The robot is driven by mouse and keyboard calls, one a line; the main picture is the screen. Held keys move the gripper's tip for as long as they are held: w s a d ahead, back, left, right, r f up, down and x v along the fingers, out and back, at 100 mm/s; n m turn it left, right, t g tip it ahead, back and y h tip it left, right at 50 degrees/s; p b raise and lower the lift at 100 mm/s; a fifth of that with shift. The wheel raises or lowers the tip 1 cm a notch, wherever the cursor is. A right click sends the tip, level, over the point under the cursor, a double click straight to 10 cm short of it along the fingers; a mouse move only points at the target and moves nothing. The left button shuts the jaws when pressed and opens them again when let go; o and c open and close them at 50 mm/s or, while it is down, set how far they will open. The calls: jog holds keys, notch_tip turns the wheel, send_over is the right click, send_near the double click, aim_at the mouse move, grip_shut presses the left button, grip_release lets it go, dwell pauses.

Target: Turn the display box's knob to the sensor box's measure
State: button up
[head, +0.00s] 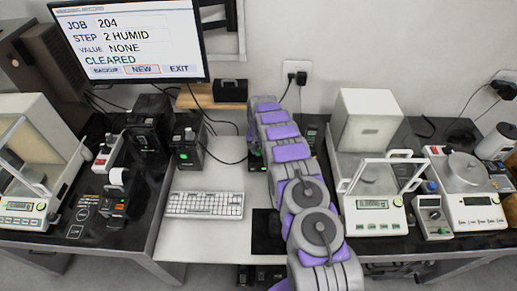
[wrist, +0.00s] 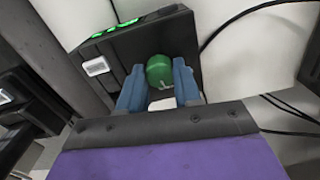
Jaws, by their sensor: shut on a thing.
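In the wrist view a black box (wrist: 105,62) has a green knob (wrist: 160,70), a white button and a lit green display along its top edge. The display's figures are too slanted to read. My gripper (wrist: 160,84) has its blue fingers on both sides of the green knob, shut on it. In the head view my arm covers most of this box and hides the fingers. Two other black boxes with small green lights (head: 188,150) (head: 150,140) stand left of my arm. I cannot tell which is the sensor box, and their readings are too small to read.
A monitor (head: 130,40) reads job 204, step 2 HUMID, value NONE, CLEARED. A keyboard (head: 204,205) lies on the white table. Balances stand left and right (head: 375,215). Black cables run beside the box in the wrist view (wrist: 235,28).

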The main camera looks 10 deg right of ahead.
aim_at(258, 150)
jog(key=shift+m, duration=0.6)
jog(key=o, duration=1)
jog(key=shift+o, duration=0.2)
notch_tip(258, 150, up, 17)
jog(key=p, duration=0.2)
jog(key=shift+r, duration=0.15)
jog(key=shift+a, duration=0.1)
